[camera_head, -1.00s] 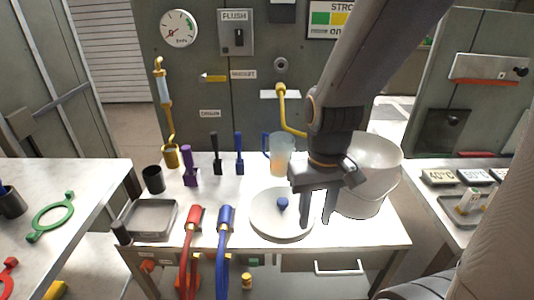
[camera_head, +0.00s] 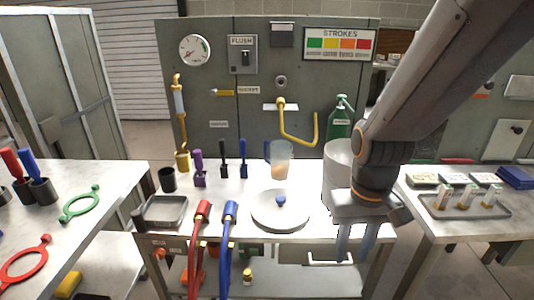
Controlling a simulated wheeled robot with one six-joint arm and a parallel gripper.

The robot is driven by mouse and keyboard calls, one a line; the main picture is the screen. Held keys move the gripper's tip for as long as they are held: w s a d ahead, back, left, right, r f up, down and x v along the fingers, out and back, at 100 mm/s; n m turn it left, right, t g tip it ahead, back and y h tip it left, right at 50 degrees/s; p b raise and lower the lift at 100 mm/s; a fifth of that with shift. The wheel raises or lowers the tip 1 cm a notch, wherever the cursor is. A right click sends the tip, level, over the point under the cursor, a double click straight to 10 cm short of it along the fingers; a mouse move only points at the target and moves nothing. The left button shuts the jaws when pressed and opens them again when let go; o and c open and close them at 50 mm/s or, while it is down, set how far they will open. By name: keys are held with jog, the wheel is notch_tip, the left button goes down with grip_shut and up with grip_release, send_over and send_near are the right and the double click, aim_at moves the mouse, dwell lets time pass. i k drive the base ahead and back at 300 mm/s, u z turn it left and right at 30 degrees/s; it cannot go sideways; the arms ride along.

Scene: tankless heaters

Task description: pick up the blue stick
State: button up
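A slim blue stick-like tool (camera_head: 243,163) stands upright near the back of the middle table, beside a similar black one (camera_head: 223,163). Another blue stick (camera_head: 29,163) leans in a dark cup (camera_head: 43,191) on the left table, close to a red stick (camera_head: 12,163). The pictures do not settle which is the task's stick. My gripper (camera_head: 355,243) points down at the right front of the middle table, far from both blue sticks. Its two fingers are apart with nothing visible between them.
A round white plate (camera_head: 262,219) with a blue knob, a pitcher (camera_head: 281,160), a metal tray (camera_head: 152,223) and red and blue hoses crowd the middle table. A white bucket (camera_head: 338,164) stands beside my arm. A gap separates the left table.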

aim_at(242, 142)
jog(key=z, duration=0.8)
jog(key=k, duration=0.6)
jog(key=u, duration=0.75)
jog(key=i, duration=1)
